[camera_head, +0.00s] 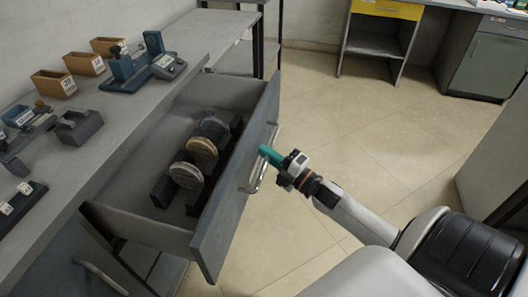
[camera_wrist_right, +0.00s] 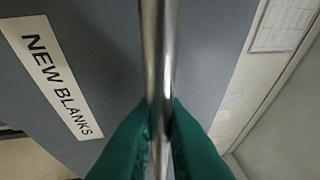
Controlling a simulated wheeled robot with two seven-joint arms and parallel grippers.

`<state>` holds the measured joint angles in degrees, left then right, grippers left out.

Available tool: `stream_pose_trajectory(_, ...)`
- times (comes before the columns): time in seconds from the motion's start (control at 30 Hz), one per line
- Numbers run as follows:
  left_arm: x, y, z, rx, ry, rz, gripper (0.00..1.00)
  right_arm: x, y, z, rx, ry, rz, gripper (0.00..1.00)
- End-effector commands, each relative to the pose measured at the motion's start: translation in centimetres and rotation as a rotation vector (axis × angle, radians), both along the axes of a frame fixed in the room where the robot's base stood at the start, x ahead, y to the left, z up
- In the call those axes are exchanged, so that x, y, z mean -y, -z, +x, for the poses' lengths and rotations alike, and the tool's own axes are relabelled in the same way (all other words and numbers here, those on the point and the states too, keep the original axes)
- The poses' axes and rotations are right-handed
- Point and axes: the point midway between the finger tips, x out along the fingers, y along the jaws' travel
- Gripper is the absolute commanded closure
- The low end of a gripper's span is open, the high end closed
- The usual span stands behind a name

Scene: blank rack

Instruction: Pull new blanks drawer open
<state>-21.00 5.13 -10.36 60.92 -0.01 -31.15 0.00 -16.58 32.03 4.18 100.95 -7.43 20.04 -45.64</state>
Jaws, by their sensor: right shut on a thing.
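The new blanks drawer (camera_head: 235,183) stands pulled out from under the workbench in the head view. Inside it, round discs (camera_head: 186,174) stand upright in a dark rack. In the right wrist view the drawer front (camera_wrist_right: 105,50) carries a label reading NEW BLANKS (camera_wrist_right: 50,77). The metal handle (camera_head: 258,172) runs along the outside of the drawer front. My right gripper (camera_head: 266,152) has teal fingers shut on the handle bar, which also shows between the fingertips in the right wrist view (camera_wrist_right: 159,60). My left gripper is not in view.
The workbench (camera_head: 130,118) holds small wooden bins (camera_head: 54,83), a blue device (camera_head: 122,72) and dark fixtures (camera_head: 78,127). A desk with a yellow drawer (camera_head: 386,9) and a grey cabinet (camera_head: 487,65) stand at the back. The tiled floor (camera_head: 355,125) right of the drawer is clear.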

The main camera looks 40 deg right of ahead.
Motion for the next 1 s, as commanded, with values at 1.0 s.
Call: stream_pose_trajectory(1.0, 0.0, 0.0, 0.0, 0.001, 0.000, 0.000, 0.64, 0.8, 0.8, -3.1, -0.006, 0.002, 0.002, 0.68)
